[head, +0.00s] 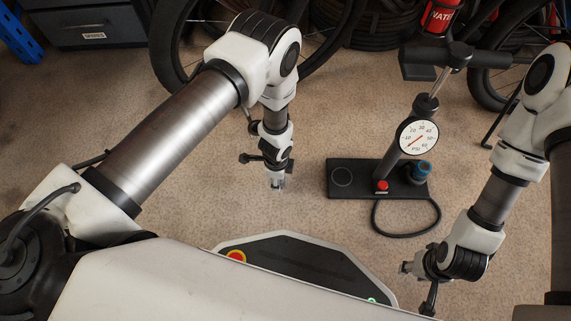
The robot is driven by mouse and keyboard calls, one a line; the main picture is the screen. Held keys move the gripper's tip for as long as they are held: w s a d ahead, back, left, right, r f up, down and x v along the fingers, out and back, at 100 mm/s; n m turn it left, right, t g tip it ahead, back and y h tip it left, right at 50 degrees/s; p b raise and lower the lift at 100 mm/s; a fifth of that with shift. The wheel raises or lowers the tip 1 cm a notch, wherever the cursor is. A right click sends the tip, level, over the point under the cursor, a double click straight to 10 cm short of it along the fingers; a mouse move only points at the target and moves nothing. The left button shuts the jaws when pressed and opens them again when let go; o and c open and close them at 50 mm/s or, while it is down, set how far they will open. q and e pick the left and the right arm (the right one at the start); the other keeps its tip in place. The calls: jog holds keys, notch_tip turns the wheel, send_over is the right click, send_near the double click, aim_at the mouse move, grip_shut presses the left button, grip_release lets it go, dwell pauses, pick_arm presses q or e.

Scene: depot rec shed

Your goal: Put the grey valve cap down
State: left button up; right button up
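I cannot make out the grey valve cap for sure anywhere in the head view. My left gripper (277,184) points down over the carpet, left of the pump base. It is small and seen from above, so I cannot tell whether its fingers are open or hold something. My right gripper (405,268) is low at the right, in front of the pump, with its tips toward the left. Its fingers are too small to read. The floor pump (405,152) stands upright on a black base (355,190) with a ring mark, a red button (381,186) and a blue-topped part (422,168).
A black hose (408,236) loops on the carpet in front of the pump base. Bicycle wheels (166,55), tyres (385,25) and a red water bottle (438,17) are at the back. A dark drawer cabinet (95,35) is at the back left.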

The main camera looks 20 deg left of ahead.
pick_arm(q)
jog(key=w, duration=0.2)
jog(key=w+b, duration=0.1)
jog(key=w, duration=0.2)
jog(key=w+f+b, duration=0.1)
jog(key=w, duration=0.2)
jog(key=shift+w+a, duration=0.15)
jog(key=shift+a, duration=0.2)
notch_tip(320, 180, down, 3)
jog(key=shift+r+b, duration=0.1)
jog(key=shift+b, duration=1.1)
jog(key=shift+f, duration=0.35)
jog(key=shift+r, duration=0.25)
jog(key=shift+c, duration=0.5)
jog(key=shift+f, duration=0.25)
jog(key=o, duration=1.3)
jog(key=shift+c, duration=0.2)
jog(key=shift+r, duration=0.1)
pick_arm(e)
notch_tip(320, 180, down, 3)
jog(key=shift+w+f, duration=0.1)
